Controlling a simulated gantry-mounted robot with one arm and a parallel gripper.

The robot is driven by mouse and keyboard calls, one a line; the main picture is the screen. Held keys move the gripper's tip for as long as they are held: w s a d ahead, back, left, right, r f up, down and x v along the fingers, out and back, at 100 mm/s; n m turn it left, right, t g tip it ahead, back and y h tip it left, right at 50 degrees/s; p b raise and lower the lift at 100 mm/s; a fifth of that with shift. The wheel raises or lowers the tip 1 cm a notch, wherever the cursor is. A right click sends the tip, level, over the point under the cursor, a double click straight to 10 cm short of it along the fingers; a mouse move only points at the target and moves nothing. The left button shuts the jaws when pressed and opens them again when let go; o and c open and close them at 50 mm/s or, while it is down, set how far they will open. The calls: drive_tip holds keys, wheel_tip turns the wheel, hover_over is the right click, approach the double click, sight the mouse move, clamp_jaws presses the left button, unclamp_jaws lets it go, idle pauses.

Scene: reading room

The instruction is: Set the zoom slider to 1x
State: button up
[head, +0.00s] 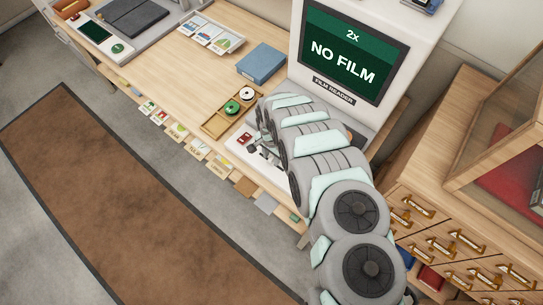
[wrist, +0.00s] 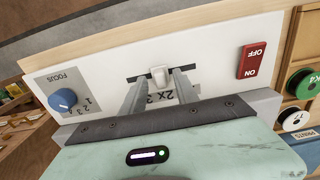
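The film reader (head: 335,90) shows "2x" and "NO FILM" on its green screen (head: 345,48). In the wrist view, its white control panel (wrist: 215,50) appears upside down. The white zoom slider knob (wrist: 159,75) sits in a short dark slot (wrist: 134,80), with "2x" and part of a "3" printed beside it; the other marks are hidden by my fingers. My gripper (wrist: 157,80) is open, its two fingers reaching to either side of the knob; I cannot tell whether either touches it. In the head view my gripper (head: 262,150) is at the panel, partly hidden by my arm.
A blue focus dial (wrist: 63,99) and a red on/off switch (wrist: 250,61) flank the slider. A wooden tray (head: 216,124) with film reels and a blue box (head: 261,64) stand on the desk. A drawer cabinet (head: 450,235) stands at the right.

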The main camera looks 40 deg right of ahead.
drive_tip(key=shift+f, duration=0.2)
drive_tip(key=shift+c, duration=0.4)
clamp_jaws()
idle(1.0)
